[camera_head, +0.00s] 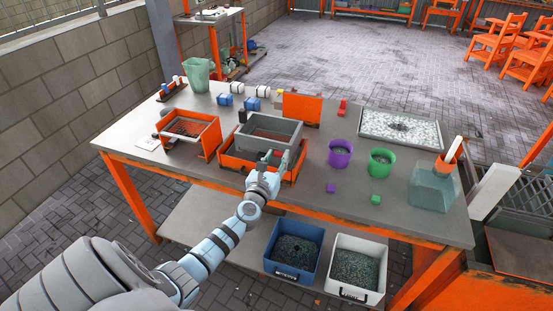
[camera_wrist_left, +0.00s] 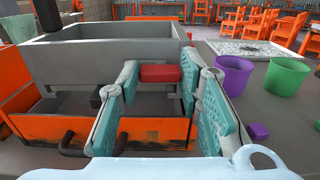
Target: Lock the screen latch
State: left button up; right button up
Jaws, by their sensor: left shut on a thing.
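The screen unit is a grey open box frame (camera_head: 270,126) on an orange base (camera_head: 232,160), near the middle of the table. In the left wrist view the grey frame (camera_wrist_left: 105,55) stands behind the orange front panel (camera_wrist_left: 155,131). A red block-like piece (camera_wrist_left: 161,73), seemingly the latch, sits at the frame's front right. My left gripper (camera_wrist_left: 160,78) has its teal-padded fingers on either side of this piece, shut on it. In the head view my left gripper (camera_head: 276,158) covers the unit's front right. Whether the latch is locked is not clear. My right gripper is out of view.
A smaller orange frame (camera_head: 205,142) stands to the left. Purple (camera_head: 340,153) and green (camera_head: 381,162) pots stand right, with small cubes before them. A dark handle (camera_wrist_left: 72,143) projects at the lower left in the wrist view.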

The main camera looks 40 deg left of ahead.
pick_arm(q)
jog(key=shift+n, duration=0.3)
jog(key=n+b, duration=0.1)
jog(key=n, duration=0.3)
jog(key=shift+f+b, duration=0.1)
jog(key=shift+b, duration=0.3)
jog(key=n+b, duration=0.1)
jog(key=n, duration=0.3)
jog(key=shift+a+f+n+b, duration=0.1)
jog(key=shift+n+b, duration=0.2)
jog(key=shift+n, duration=0.1)
jog(key=shift+s+a+f+n+b, duration=0.1)
jog(key=shift+n+b, duration=1.65)
jog(key=shift+n, duration=2.55)
jog(key=o, duration=1.2)
jog(key=shift+c, duration=0.2)
